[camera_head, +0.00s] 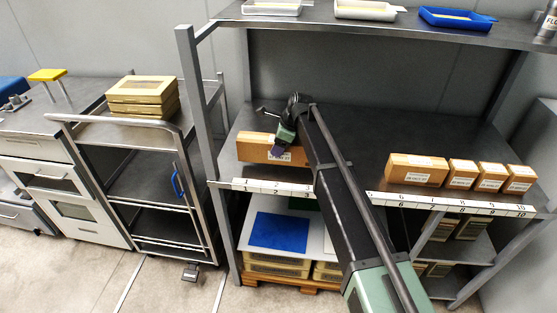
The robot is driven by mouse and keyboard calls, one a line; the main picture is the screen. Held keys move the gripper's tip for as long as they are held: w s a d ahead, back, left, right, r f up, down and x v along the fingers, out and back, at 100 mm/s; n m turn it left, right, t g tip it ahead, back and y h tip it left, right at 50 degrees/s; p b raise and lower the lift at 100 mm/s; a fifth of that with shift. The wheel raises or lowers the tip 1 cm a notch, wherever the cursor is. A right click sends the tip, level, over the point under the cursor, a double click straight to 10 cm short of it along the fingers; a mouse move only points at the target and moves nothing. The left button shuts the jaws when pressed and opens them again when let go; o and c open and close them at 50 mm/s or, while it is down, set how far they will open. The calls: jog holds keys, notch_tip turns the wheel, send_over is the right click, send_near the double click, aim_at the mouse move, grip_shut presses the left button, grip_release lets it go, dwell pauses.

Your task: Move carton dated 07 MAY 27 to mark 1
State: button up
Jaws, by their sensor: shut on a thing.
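An orange-brown carton (255,148) with a white date label stands near the left front edge of the steel shelf, behind marks 1 and 2 of the number strip (259,187). The label is too small to read. My gripper (279,150) is shut on this carton from above, and its jaws hide part of the carton. Several other labelled cartons stand at the right: a wide one (416,170) behind mark 6, and smaller ones (463,174), (490,177) and (519,179) behind the marks from 7 to 10.
My arm crosses the middle of the shelf and hides the middle marks. An upper shelf (380,22) carries trays, including a blue one (456,18). A steel upright (200,110) bounds the left side. A cart (130,130) with yellow boxes stands further left. The shelf's back is clear.

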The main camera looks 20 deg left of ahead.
notch_tip(320, 180, down, 4)
jog(key=b, duration=0.2)
jog(key=shift+b, duration=0.4)
jog(key=shift+r+p, duration=0.25)
jog(key=shift+p, duration=0.05)
jog(key=shift+f, duration=0.2)
jog(key=o, duration=1.2)
jog(key=p+v, duration=0.5)
jog(key=v, duration=0.1)
jog(key=p+v, duration=0.6)
jog(key=shift+a+r, duration=0.1)
jog(key=shift+r, duration=0.35)
jog(key=shift+f, duration=0.2)
jog(key=s+d+n+h, duration=0.1)
jog(key=s+d+n, duration=0.4)
jog(key=s+d, duration=0.4)
jog(key=s+d+f+n+h, duration=0.1)
jog(key=s+d+n, duration=0.4)
jog(key=d, duration=1.2)
jog(key=s+d+n+h, duration=0.2)
jog(key=s+d+n, duration=0.3)
jog(key=s+d, duration=0.8)
jog(key=shift+s+d+f+n+t+h, duration=0.15)
jog(key=shift+s+d+n+t+h, duration=0.2)
jog(key=shift+d, duration=0.2)
